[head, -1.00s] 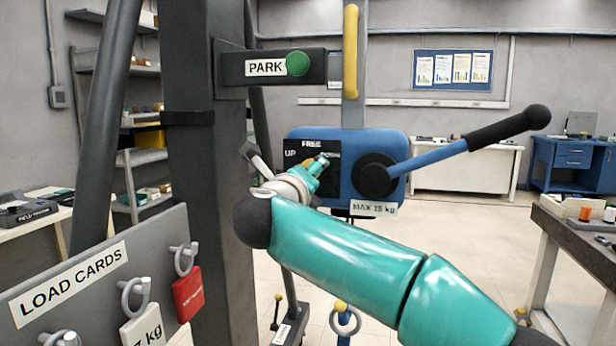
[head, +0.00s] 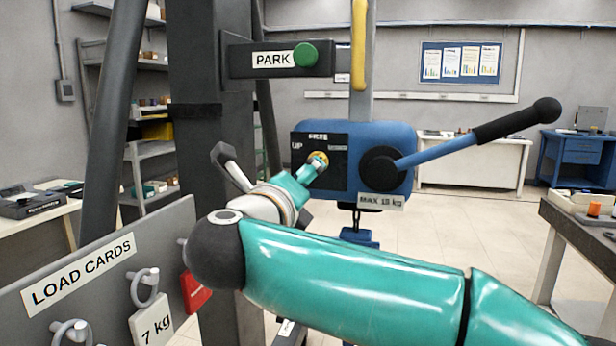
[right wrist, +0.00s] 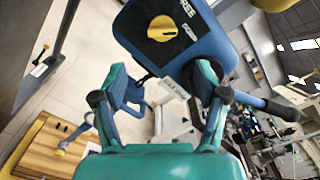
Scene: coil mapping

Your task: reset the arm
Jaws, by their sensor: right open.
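A blue box (head: 398,135) hangs on a grey post with a black lever hub (head: 381,168) and a blue lever ending in a black grip (head: 510,120), angled up to the right. Its black panel reads UP and FREE; a yellow knob (head: 319,158) is on it, also seen in the right wrist view (right wrist: 163,28). My right gripper (head: 306,174) is in front of the panel, partly overlapping the knob in the head view. In the right wrist view its fingers (right wrist: 160,78) are spread and empty, with the knob beyond them. My left gripper is not in view.
A PARK bracket (head: 275,59) with a green button stands above the box. A LOAD CARDS board (head: 95,255) with hooks, a 7 kg card (head: 152,322) and a red card (head: 196,293) is at lower left. A dark workbench (head: 580,215) stands at right. Open floor lies between.

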